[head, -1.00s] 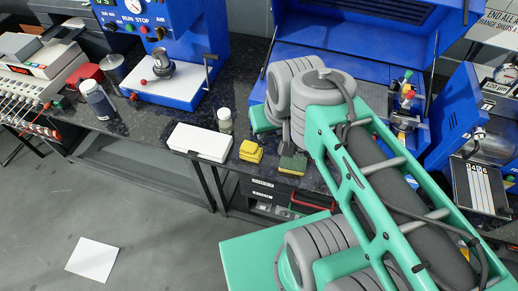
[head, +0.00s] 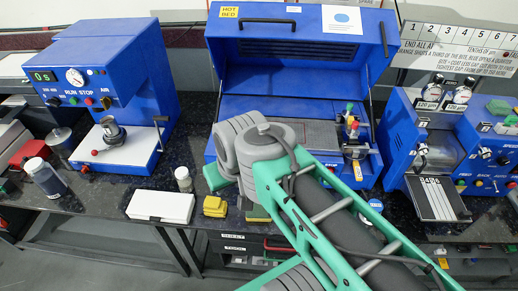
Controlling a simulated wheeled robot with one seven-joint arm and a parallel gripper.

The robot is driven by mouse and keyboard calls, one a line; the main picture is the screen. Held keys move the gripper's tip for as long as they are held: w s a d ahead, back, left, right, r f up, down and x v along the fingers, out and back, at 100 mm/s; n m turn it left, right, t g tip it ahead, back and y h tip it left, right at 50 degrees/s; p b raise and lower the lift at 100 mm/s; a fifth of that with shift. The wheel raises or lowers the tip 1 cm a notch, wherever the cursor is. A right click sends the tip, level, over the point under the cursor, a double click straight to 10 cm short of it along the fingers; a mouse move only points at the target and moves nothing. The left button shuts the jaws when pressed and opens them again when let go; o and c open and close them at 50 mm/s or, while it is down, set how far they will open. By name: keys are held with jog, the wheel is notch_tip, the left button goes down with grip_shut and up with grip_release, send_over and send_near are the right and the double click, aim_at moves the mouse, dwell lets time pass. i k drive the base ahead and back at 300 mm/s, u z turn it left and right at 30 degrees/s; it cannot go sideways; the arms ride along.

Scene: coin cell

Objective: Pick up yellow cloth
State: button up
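The yellow cloth (head: 215,206) is a small folded stack on the dark worktop near its front edge, between a white box and my arm. My green and grey arm covers the right side of the view and reaches over the bench just right of the cloth. My gripper's fingers do not show; the arm hides that end. A yellow and green sponge-like block (head: 257,213) lies right of the cloth, partly covered by my arm.
A white box (head: 160,206) and a small jar (head: 183,179) stand left of the cloth. Blue machines (head: 108,90) and an open blue cabinet (head: 300,50) stand behind. A blue machine (head: 440,150) is at right.

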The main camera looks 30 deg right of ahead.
aim_at(214, 206)
jog(key=z, duration=0.2)
jog(key=k, duration=0.5)
jog(key=z, duration=0.55)
jog(key=k, duration=0.7)
jog(key=u, duration=0.65)
jog(key=i, duration=0.7)
jog(key=u, duration=0.75)
jog(key=i, duration=0.65)
jog(key=z, duration=0.05)
